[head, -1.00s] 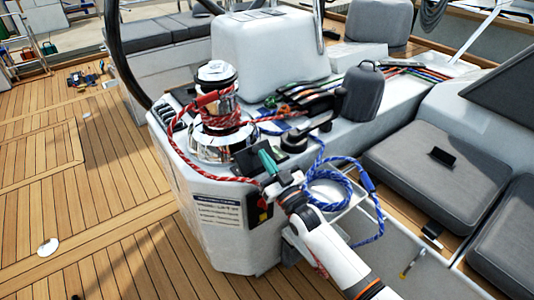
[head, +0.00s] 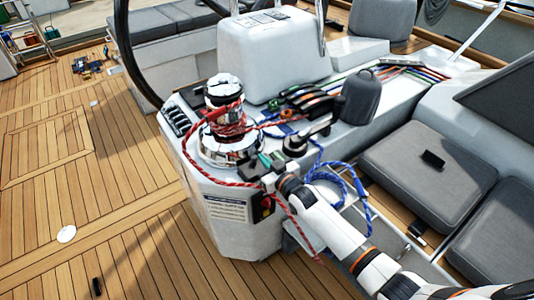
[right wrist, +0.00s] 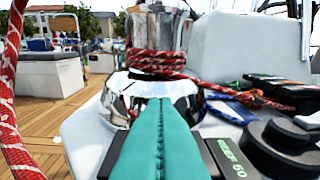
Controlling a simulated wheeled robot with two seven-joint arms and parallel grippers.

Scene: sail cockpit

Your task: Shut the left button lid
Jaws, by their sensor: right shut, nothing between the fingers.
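My right gripper (head: 264,162) is shut and empty, its teal fingers pressed together at the button area beside the winch. In the right wrist view the teal fingers (right wrist: 160,152) point forward toward the chrome winch base. Dark button-lid parts (head: 248,170) lie close around the fingertips. In the right wrist view a dark part (right wrist: 112,150) shows left of the fingers, and a black plate (right wrist: 228,158) with green-white lettering lies to the right. The fingers hide the middle, so I cannot tell how far the left lid is open or whether they touch it. My left gripper is out of view.
A chrome winch (head: 226,130) wrapped with red rope (head: 190,155) stands just behind the gripper. A black winch handle (head: 297,143) is close on the right. Blue rope (head: 345,180) hangs beside my arm. Open deck (head: 120,190) lies to the left.

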